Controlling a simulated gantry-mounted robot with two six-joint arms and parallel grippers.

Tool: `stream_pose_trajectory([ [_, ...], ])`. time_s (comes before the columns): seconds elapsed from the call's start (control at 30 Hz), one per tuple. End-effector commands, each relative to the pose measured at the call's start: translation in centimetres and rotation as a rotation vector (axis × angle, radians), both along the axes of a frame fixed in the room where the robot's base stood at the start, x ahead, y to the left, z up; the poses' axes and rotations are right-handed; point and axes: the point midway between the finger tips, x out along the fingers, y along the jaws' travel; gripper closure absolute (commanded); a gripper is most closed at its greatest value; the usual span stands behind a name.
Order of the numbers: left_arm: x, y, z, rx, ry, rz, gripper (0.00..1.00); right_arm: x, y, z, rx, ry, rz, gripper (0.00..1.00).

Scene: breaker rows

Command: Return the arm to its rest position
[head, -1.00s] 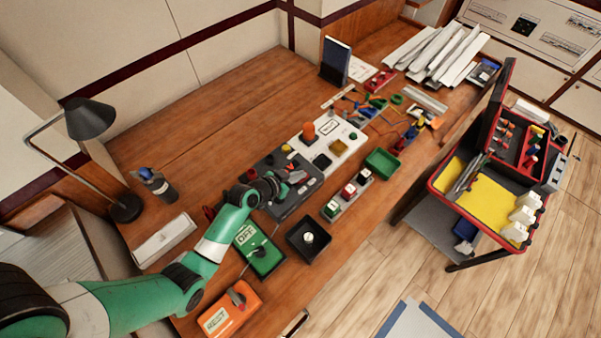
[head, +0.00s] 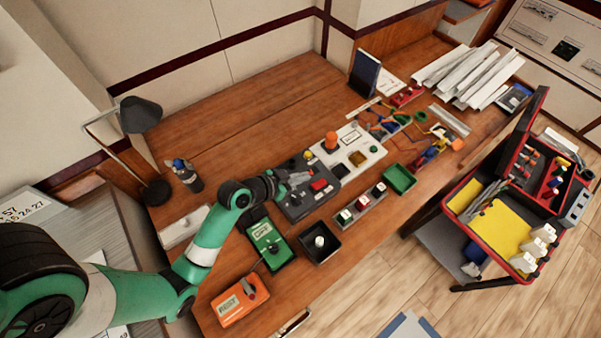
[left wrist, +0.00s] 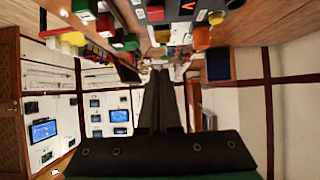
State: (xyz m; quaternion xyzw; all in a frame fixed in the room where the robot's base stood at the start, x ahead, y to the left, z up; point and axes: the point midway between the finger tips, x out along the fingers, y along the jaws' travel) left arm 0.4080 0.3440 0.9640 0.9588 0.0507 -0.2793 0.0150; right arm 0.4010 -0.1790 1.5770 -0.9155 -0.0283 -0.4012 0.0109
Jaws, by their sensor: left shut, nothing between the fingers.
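My left arm comes in from the left side of the head view, green and white. Its left gripper (head: 297,181) is over the left part of a dark grey panel (head: 299,210), empty and shut. In the left wrist view the two dark fingers (left wrist: 160,75) lie together with nothing between them. I cannot tell the exact height of the fingertips over the panel. My right gripper is in neither view.
On the bench stand a white panel with an orange knob (head: 331,141), a green box (head: 268,244), an orange box (head: 239,299), a black tray (head: 320,252) and a green tray (head: 399,179). A lamp (head: 140,116) stands at left. A tool cart (head: 505,215) stands at right.

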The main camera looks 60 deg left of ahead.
Motion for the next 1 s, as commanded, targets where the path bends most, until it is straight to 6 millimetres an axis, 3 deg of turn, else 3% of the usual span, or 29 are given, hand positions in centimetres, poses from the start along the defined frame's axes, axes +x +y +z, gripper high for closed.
stream_pose_trajectory([
  [0.07,-0.3,0.0,0.7,-0.001,-0.001,0.001,1.0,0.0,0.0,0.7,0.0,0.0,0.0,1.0],
  [0.67,-0.5,-0.1,0.5,0.0,-0.001,0.0,1.0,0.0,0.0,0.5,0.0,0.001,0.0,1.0],
  [0.77,0.0,-0.8,0.8,0.002,-0.006,-0.021,1.0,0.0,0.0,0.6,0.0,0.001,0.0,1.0],
  [0.87,2.7,-2.1,3.5,0.03,-0.058,-0.076,1.0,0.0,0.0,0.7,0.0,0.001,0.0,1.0],
  [0.97,6.6,-4.1,9.1,0.085,-0.169,-0.149,1.0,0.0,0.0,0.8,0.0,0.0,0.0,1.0],
  [1.0,8.2,-5.1,12.1,0.115,-0.226,-0.177,1.0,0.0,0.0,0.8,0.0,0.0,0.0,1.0],
])
